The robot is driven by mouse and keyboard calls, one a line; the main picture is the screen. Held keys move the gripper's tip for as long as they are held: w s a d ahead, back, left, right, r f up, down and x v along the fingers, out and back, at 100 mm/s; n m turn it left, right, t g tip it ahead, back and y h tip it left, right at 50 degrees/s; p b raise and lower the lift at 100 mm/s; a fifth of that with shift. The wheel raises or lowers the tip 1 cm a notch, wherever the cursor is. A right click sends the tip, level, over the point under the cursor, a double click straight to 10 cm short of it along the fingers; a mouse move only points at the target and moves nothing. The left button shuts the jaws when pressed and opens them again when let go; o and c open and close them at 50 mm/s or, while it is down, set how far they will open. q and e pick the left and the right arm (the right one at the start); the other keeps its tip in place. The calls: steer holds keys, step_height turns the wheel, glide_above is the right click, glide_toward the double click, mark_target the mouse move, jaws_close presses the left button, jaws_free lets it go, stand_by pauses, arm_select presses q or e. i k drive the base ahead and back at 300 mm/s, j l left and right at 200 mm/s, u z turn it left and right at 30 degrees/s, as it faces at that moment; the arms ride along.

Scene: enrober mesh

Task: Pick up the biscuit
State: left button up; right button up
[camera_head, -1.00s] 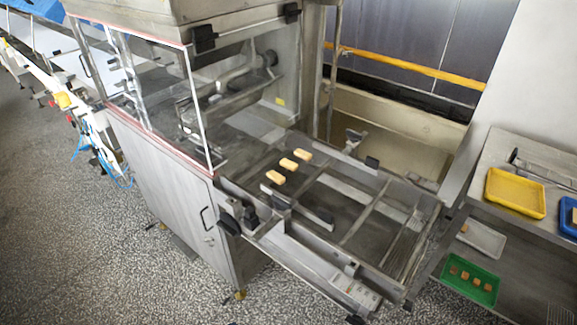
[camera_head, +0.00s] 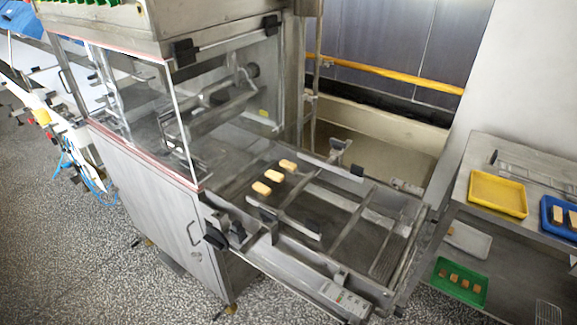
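Three pale golden biscuits lie in a slanting row on the mesh bed of the enrober (camera_head: 338,222), near the opening of its clear-sided housing. The nearest biscuit (camera_head: 261,188) is at the lower left of the row. The middle biscuit (camera_head: 274,176) and the farthest biscuit (camera_head: 287,165) lie behind it, up and to the right. Small gaps seem to separate them. Neither of my grippers is in view.
A metal table at the right holds a yellow tray (camera_head: 497,194) and a blue tray (camera_head: 546,222) with light pieces in it. A green tray (camera_head: 481,290) with several brown pieces and a pale tray (camera_head: 467,240) are on the shelf below. Speckled floor (camera_head: 90,250) is open at the left.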

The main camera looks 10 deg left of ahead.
mark_target(284, 163)
steer(key=i+j+u, duration=0.2)
steer(key=j+u, duration=0.25)
steer(key=i+j+u, duration=0.2)
steer(key=j+u, duration=0.25)
steer(key=l, duration=0.1)
